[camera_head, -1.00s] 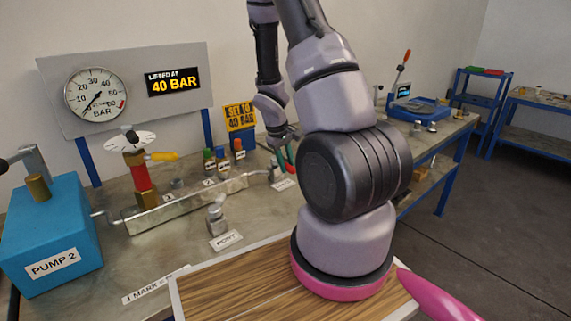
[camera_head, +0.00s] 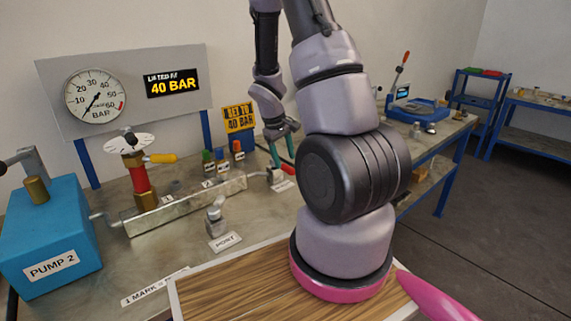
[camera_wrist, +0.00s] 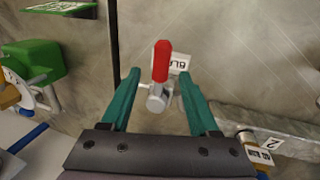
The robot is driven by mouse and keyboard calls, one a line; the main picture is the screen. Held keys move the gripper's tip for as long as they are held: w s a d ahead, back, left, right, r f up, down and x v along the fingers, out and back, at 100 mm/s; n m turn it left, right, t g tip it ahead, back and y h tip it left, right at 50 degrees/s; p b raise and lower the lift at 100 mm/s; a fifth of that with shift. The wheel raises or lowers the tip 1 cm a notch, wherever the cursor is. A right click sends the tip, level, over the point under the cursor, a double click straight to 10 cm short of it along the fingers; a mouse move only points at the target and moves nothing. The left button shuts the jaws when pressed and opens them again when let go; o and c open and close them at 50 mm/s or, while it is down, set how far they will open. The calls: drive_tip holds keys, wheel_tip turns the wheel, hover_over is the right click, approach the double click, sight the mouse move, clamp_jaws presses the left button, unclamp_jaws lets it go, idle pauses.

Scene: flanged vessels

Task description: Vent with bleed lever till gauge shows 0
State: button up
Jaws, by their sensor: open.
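The bleed lever (camera_wrist: 161,62) has a red handle on a silver valve body, beside a partly hidden label (camera_wrist: 180,63). In the wrist view it lies between the two teal fingers of my gripper (camera_wrist: 159,76), which are open with visible room on both sides. In the head view my gripper (camera_head: 282,152) is at the far end of the manifold, and the red handle (camera_head: 288,169) shows at its fingertips. The round gauge (camera_head: 95,96) has its needle pointing to the lower left, below the 10, near the low end of the scale; the exact reading is too small to tell.
A sign (camera_head: 172,84) reads 40 BAR and a yellow card (camera_head: 239,118) reads SET TO 40 BAR. The manifold (camera_head: 185,205) carries several coloured valves. A blue pump (camera_head: 50,240) stands left. A port fitting (camera_head: 215,218) stands in front. A green object (camera_wrist: 40,65) is left in the wrist view.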

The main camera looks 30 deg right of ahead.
drive_tip(key=v, duration=0.7)
drive_tip(key=shift+r, duration=0.25)
drive_tip(key=shift+a, duration=0.1)
drive_tip(key=s+a+r+m+t+y, duration=0.1)
drive_tip(key=s+a+r, duration=0.3)
drive_tip(key=r, duration=0.4)
drive_tip(key=s+a+r+m+t+y, duration=0.2)
drive_tip(key=s+a+r+m+t, duration=0.1)
drive_tip(key=s+a+r, duration=0.2)
drive_tip(key=s+a+r+m+t+y, duration=0.2)
drive_tip(key=s+a+r, duration=0.2)
drive_tip(key=s+r, duration=0.4)
wheel_tip(320, 180, up, 5)
drive_tip(key=shift+a+f+m+t, duration=0.1)
drive_tip(key=shift+a+m+t, duration=0.2)
drive_tip(key=shift+w, duration=0.1)
idle(3.7)
